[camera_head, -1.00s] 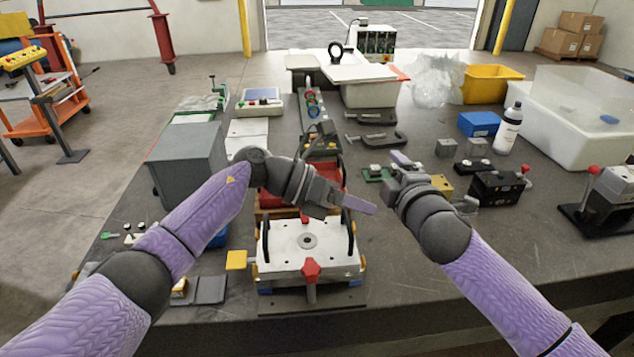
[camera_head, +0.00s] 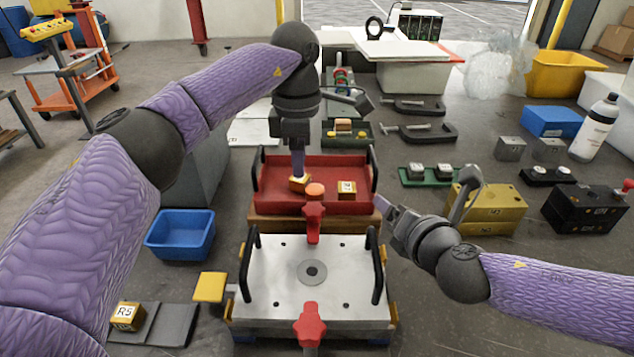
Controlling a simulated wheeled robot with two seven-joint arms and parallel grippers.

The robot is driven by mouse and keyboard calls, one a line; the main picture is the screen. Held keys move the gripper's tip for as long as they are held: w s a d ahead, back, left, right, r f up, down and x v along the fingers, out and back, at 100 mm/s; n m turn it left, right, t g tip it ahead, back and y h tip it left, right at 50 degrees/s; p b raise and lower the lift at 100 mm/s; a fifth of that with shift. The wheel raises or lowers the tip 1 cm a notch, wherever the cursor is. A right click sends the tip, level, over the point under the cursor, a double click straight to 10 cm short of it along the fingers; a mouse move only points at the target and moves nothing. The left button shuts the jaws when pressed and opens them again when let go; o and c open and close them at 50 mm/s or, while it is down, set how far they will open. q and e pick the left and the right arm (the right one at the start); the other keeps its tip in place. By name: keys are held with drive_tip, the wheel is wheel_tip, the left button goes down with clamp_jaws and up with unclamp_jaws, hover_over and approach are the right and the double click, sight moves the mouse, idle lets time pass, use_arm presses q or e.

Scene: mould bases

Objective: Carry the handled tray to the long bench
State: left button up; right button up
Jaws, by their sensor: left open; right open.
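A red tray (camera_head: 330,200) with a black handle at each end sits on a wooden block (camera_head: 270,222) behind a silver plate. A block marked "P2" (camera_head: 347,190) and another yellow block (camera_head: 300,184) lie in the tray. My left gripper (camera_head: 298,168) is open and points down over the tray, its finger just above or at the yellow block; I cannot tell if they touch. My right gripper (camera_head: 388,208) is open, beside the tray's right end, low and pointing left. Which surface is the long bench is unclear; all this stands on a dark worktop (camera_head: 440,320).
The silver plate (camera_head: 280,270) has black upright handles and red knobs (camera_head: 310,323). A blue bin (camera_head: 180,234) stands to the left. Yellow blocks (camera_head: 490,212), a green holder (camera_head: 425,178) and a black box (camera_head: 585,208) stand to the right.

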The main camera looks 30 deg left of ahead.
sight(301, 202)
use_arm(q)
wheel_tip(301, 202, down, 9)
drive_tip(key=shift+r, duration=0.1)
use_arm(e)
drive_tip(key=x, duration=0.9)
use_arm(q)
drive_tip(key=shift+f, duration=0.6)
use_arm(e)
drive_tip(key=shift+w+a+f, duration=0.2)
drive_tip(key=shift+w+a, duration=0.05)
drive_tip(key=shift+w, duration=0.05)
use_arm(q)
clamp_jaws()
use_arm(e)
drive_tip(key=c, duration=0.7)
clamp_jaws()
use_arm(q)
drive_tip(key=shift+r, duration=0.1)
use_arm(e)
drive_tip(key=shift+r, duration=0.1)
